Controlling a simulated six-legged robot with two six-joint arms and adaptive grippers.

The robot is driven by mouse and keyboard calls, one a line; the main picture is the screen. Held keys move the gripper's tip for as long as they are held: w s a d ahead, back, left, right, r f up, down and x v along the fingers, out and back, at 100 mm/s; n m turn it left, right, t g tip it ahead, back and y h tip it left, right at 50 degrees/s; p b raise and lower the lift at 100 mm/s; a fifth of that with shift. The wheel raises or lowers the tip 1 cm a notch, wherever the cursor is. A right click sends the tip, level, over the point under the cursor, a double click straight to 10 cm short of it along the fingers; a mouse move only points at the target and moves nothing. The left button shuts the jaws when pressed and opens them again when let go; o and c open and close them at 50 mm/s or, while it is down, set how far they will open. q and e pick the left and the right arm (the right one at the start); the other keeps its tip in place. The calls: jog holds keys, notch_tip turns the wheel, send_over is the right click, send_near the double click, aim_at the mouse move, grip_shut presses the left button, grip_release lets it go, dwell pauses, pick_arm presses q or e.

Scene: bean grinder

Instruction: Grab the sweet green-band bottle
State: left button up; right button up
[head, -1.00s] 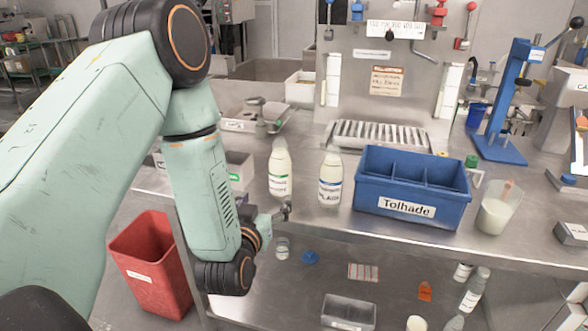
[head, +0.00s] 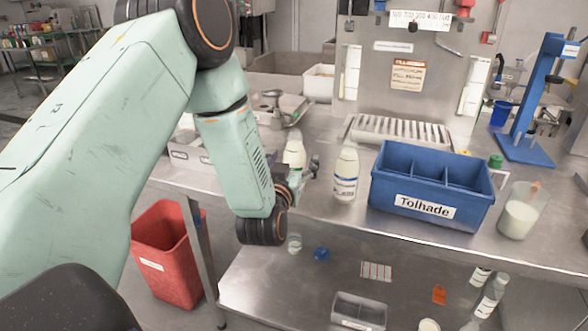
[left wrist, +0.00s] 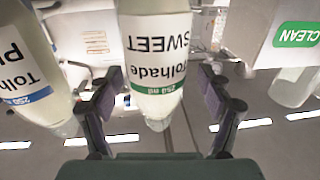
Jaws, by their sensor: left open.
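The sweet green-band bottle (head: 294,152) is white and stands upright on the steel counter in the head view, its lower part hidden behind my left gripper (head: 303,174). In the left wrist view the sweet bottle (left wrist: 157,60) shows upside down, with a green band and the word SWEET, between the two finger pads. My left gripper (left wrist: 158,97) is open, one finger on each side of the bottle, with gaps visible. A blue-band bottle (head: 345,177) stands to the right; it also shows in the left wrist view (left wrist: 28,80). My right gripper is not in view.
A blue divided bin (head: 478,205) labelled Tolhade stands right of the bottles, with a beaker (head: 520,212) beyond it. A scale (head: 278,107) is behind. A lower shelf (head: 258,285) and a red bin (head: 165,262) are below.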

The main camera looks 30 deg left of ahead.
pick_arm(q)
jog(key=shift+w+d+r, duration=0.1)
jog(key=shift+w+d, duration=0.1)
jog(key=shift+w, duration=0.15)
jog(key=shift+a, duration=0.2)
jog(key=c, duration=0.4)
jog(key=shift+d, duration=0.1)
jog(key=c, duration=0.6)
